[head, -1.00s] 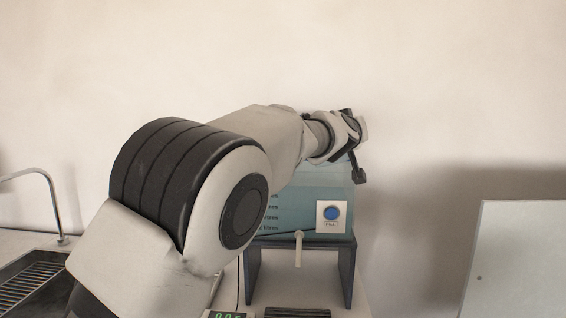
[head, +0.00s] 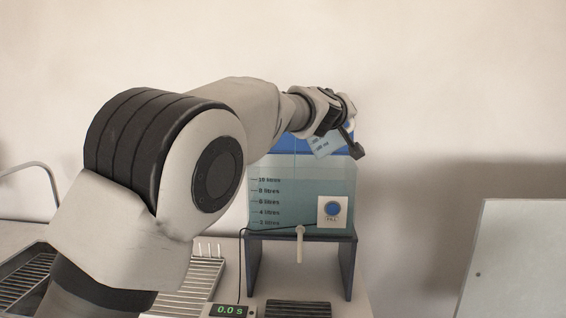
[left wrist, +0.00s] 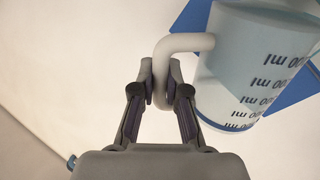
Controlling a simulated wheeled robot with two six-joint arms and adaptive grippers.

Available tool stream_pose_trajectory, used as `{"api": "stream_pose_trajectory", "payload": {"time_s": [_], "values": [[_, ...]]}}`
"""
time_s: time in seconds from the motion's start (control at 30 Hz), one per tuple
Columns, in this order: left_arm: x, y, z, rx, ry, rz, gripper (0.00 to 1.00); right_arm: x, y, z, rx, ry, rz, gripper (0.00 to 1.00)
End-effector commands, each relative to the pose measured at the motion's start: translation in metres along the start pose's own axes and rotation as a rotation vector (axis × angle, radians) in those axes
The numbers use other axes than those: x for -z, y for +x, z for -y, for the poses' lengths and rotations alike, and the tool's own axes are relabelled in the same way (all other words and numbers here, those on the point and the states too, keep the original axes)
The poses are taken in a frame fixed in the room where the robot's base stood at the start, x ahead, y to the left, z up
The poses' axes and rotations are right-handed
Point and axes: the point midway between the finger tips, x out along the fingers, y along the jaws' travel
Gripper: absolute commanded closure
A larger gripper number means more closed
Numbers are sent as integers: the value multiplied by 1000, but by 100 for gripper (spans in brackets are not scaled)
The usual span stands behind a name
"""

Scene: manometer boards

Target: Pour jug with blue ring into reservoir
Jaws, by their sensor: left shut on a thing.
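The jug shows in the left wrist view (left wrist: 250,70) as a clear cylinder with millilitre marks, a pale handle and a blue band at one end. My left gripper (left wrist: 168,82) is shut on the handle. In the head view, part of the jug (head: 326,146) shows tilted, in front of the reservoir's blue top; the rest is hidden by my left gripper (head: 350,140). The reservoir (head: 295,185) is a see-through blue-green tank with litre marks, on a dark stand. My right gripper is not in view.
A blue button (head: 333,208) and a pale tap (head: 299,245) are on the reservoir's front. A timer (head: 229,310) reads 0.0 s below. A sink with a rack (head: 25,275) is at the left and a pale board (head: 520,260) at the right.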

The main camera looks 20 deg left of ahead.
Motion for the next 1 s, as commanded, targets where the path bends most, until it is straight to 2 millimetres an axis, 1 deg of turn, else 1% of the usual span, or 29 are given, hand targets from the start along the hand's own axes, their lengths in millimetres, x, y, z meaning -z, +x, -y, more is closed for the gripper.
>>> {"api": "stream_pose_trajectory", "payload": {"time_s": [0.27, 0.77, 1.0], "values": [[6, -2, 0, -3, -55, 9, 100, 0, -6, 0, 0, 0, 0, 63], [11, -2, 1, -5, -171, 34, 100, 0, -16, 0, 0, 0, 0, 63], [11, -3, 1, -6, -193, 38, 100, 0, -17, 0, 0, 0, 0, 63]]}}
